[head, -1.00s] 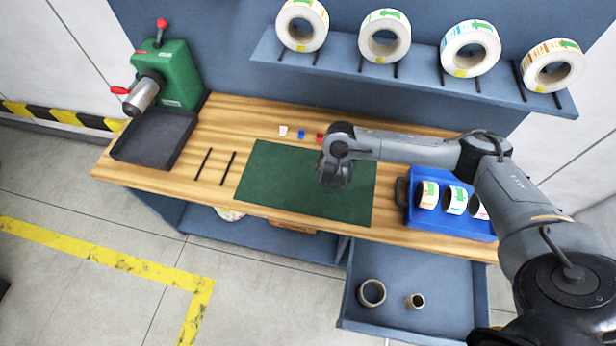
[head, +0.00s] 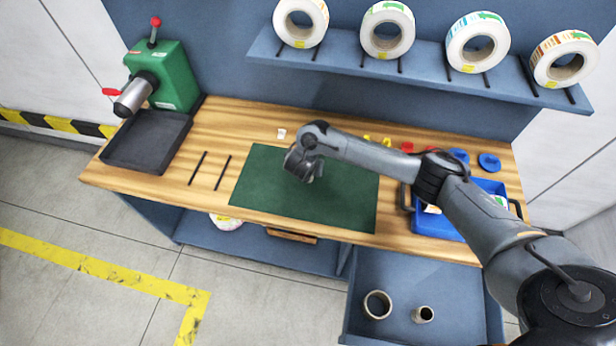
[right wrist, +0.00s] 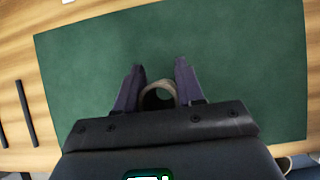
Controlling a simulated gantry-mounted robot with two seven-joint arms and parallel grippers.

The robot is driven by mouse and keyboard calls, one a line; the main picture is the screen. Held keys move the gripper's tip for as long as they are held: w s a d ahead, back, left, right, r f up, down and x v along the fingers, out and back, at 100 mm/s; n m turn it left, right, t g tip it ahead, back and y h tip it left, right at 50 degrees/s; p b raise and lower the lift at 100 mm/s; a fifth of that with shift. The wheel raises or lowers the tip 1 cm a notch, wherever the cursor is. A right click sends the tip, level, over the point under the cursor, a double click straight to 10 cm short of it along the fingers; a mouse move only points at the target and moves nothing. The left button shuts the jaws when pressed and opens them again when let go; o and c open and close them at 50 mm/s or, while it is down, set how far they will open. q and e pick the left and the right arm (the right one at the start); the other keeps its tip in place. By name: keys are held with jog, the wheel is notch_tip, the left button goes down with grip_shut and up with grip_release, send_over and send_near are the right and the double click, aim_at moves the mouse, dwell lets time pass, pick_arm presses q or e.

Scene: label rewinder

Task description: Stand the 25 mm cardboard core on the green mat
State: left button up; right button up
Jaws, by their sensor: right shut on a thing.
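The green mat (head: 345,205) lies flat on the wooden bench; it fills much of the right wrist view (right wrist: 230,60). My right gripper (head: 301,172) is over the left part of the mat. In the right wrist view, my right gripper (right wrist: 158,85) is shut on a brownish cardboard core (right wrist: 158,92), whose round opening shows between the fingers. The arm hides this core in the head view. I cannot tell whether it touches the mat. A wider core (head: 377,305) and a narrower core (head: 423,314) stand in the open drawer. My left gripper is not in view.
A blue crate (head: 440,226) is right of the mat, partly behind my arm. Two dark rods (head: 206,169) and a black tray (head: 146,141) with a green machine (head: 165,75) are left. Small coloured pieces line the back. Label rolls (head: 387,30) hang above.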

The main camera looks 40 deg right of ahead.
jog(key=shift+w+f, duration=0.25)
jog(key=shift+f, duration=0.05)
jog(key=shift+f+b, duration=0.7)
jog(key=shift+f, duration=1.2)
jog(key=o, duration=1)
jog(key=shift+a+r, duration=0.1)
jog(key=shift+r, duration=0.05)
